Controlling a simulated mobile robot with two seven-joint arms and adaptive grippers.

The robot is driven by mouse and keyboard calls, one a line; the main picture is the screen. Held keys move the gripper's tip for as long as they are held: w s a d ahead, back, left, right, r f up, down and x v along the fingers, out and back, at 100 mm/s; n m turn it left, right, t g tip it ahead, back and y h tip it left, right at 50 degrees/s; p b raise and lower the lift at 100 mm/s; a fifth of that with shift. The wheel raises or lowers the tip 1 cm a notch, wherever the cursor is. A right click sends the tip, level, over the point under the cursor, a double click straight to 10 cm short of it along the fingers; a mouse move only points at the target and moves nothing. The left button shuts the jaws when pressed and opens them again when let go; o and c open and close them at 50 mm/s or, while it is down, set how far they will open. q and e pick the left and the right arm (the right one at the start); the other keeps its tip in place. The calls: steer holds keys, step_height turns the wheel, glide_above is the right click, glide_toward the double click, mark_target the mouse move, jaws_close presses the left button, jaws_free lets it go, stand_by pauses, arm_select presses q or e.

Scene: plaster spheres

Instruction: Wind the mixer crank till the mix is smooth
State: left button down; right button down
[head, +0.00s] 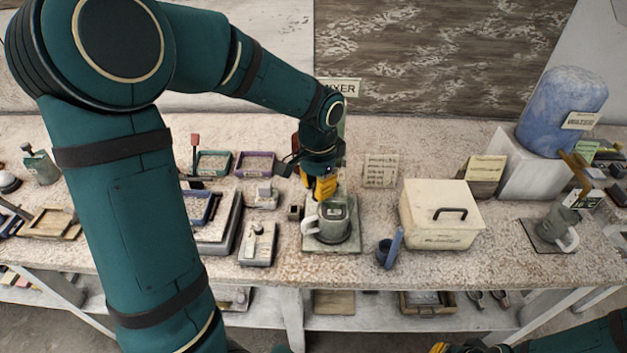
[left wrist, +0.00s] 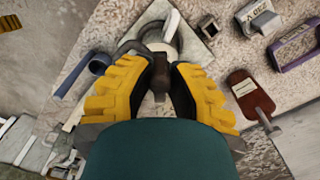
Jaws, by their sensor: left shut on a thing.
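The mixer stands on the workbench on a pale square base (head: 345,247), and a grey-green pot with a pale handle (head: 333,222) sits on it. My left gripper (head: 320,190) is above the pot, pointing down. In the left wrist view its yellow fingers (left wrist: 160,72) are shut on a dark brown piece, the mixer crank (left wrist: 158,62). The fingers hide most of the crank in the head view, and I cannot see the mix inside the pot.
A cream box with a dark handle (head: 441,222) and a blue-grey cup with a stick (head: 386,252) stand right of the mixer. A blue water tank (head: 562,108) is at the back right. Trays and a grey switch block (head: 258,243) lie to the left.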

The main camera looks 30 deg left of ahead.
arm_select(q)
steer(key=d+n, duration=0.1)
steer(key=n, duration=0.2)
steer(key=d+n, duration=0.1)
steer(key=n, duration=0.1)
steer(key=shift+d, duration=0.3)
steer(key=shift+n, duration=0.3)
steer(key=c, duration=0.8)
jaws_free()
steer(key=shift+c, duration=0.2)
steer(key=shift+r, duration=0.1)
step_height(320, 180, up, 12)
